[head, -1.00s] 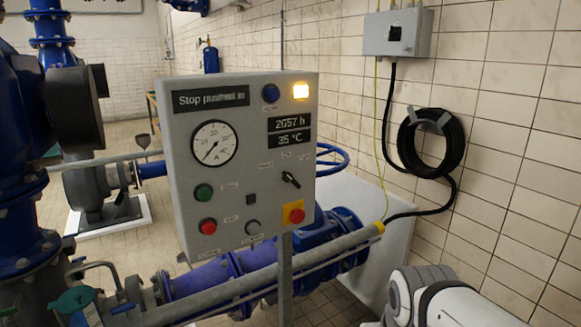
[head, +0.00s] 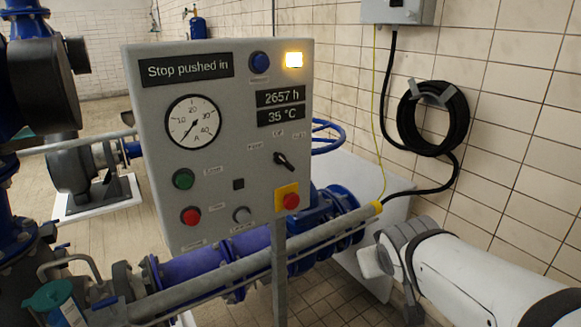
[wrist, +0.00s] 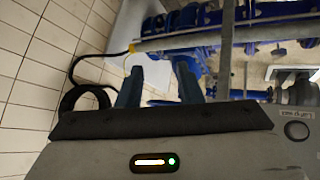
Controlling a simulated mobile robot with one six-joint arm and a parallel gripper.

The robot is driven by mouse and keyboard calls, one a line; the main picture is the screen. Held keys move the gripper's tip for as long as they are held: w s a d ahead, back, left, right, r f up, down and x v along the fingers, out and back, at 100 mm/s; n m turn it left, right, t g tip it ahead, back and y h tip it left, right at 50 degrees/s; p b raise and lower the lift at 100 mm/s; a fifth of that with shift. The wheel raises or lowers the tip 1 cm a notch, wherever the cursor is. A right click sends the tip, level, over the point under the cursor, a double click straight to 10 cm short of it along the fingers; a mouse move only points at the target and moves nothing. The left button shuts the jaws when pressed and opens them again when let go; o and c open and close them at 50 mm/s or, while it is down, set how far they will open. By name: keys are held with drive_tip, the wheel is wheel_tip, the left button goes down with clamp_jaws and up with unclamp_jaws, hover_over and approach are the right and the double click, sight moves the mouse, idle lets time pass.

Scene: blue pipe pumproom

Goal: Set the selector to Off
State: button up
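The selector (head: 284,161) is a small black knob on the right side of a grey control panel (head: 228,110). Its handle lies slanted, from upper left to lower right, with three small labels above it that are too small to read surely. A red button on a yellow plate (head: 287,198) sits just below it. The panel's display reads "Stop pushed in". In the wrist view my gripper (wrist: 158,84) is open, its two dark fingers apart with nothing between them. The selector does not show there. In the head view my white arm is low at right, apart from the panel.
A black hose coil (head: 433,118) hangs on the tiled wall at right. Open space lies before the panel's right side.

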drive_tip(key=w+a+r+n+t, duration=0.1)
drive_tip(key=w+r+n+t, duration=0.1)
drive_tip(key=w+r+t, duration=0.15)
drive_tip(key=n+t+y+b, duration=0.2)
drive_tip(key=n+t+y, duration=0.1)
drive_tip(key=n+y, duration=0.8)
approach(286, 163)
drive_tip(key=x, duration=0.9)
drive_tip(key=shift+w+a, duration=0.1)
drive_tip(key=shift+w, duration=0.05)
